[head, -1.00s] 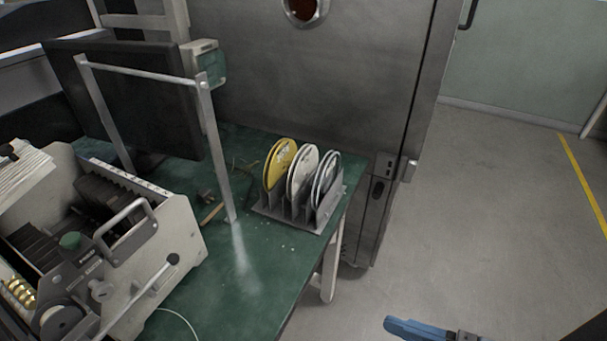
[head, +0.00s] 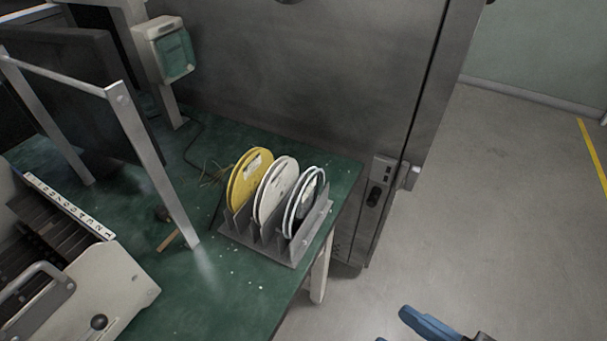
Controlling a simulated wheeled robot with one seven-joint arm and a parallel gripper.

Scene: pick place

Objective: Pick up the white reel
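The white reel (head: 274,190) stands upright in the middle of a grey slotted rack (head: 266,250) on the green table. A yellow reel (head: 245,178) stands to its left and partly overlaps it in the view. A grey and white reel (head: 305,202) stands to its right. The lower part of the white reel is hidden by the rack. My gripper (head: 425,330) shows only in part at the bottom edge, right of the table over the floor, well apart from the reels. One blue finger is clear, and the other barely shows, so its opening is unclear.
The green table (head: 215,295) is clear in front of the rack. A metal frame post (head: 155,165) stands left of the rack, and a beige machine (head: 105,285) is at the lower left. A large metal cabinet (head: 300,85) rises behind. Open floor (head: 500,220) lies to the right.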

